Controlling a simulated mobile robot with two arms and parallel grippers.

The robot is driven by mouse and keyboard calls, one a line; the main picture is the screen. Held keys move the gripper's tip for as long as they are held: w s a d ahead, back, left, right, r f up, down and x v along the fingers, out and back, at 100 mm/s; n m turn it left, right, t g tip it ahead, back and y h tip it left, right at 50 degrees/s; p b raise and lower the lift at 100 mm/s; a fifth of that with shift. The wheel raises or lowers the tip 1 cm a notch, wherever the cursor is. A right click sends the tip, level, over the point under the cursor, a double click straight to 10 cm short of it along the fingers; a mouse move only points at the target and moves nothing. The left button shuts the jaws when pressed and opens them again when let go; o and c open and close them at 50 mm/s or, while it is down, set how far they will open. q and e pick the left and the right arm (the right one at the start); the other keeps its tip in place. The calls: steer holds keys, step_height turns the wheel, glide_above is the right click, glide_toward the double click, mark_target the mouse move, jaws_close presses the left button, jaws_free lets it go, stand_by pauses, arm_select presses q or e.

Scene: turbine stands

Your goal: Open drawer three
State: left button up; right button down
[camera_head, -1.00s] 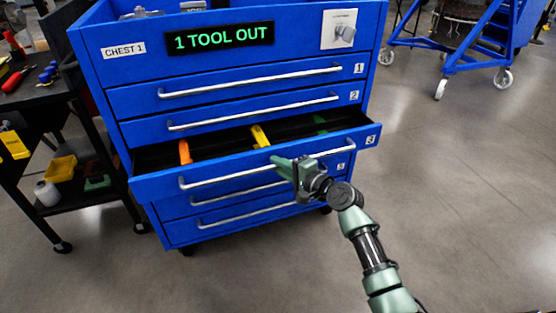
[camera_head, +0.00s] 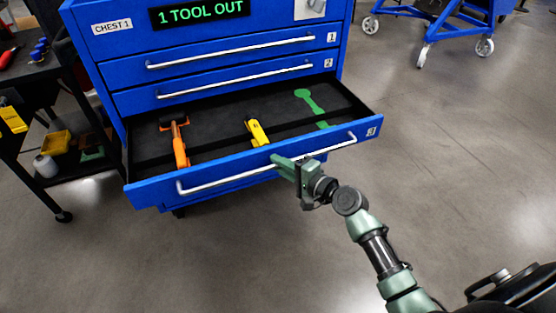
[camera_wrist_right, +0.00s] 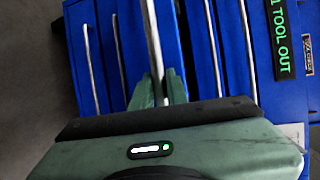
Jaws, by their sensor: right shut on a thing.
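Drawer three (camera_head: 345,146) of the blue tool chest, marked 3, stands pulled well out. Its long silver handle (camera_head: 225,181) runs along the front. My right gripper (camera_head: 290,166) is shut on this handle, right of its middle. In the right wrist view the two green fingers (camera_wrist_right: 158,88) close around the silver bar (camera_wrist_right: 153,40). In the drawer's dark lining lie an orange tool (camera_head: 180,145) and a yellow tool (camera_head: 256,132). A green wrench-shaped mark (camera_head: 309,100) shows at the right. My left gripper is not in view.
Drawers one and two above are closed. The chest's display (camera_head: 200,12) reads 1 TOOL OUT. A black cart (camera_head: 30,122) with tools and bins stands at the left. A blue wheeled stand (camera_head: 433,20) is at the back right.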

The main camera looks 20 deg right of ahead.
steer(key=shift+s, duration=0.1)
steer(key=c, duration=1.4)
jaws_free()
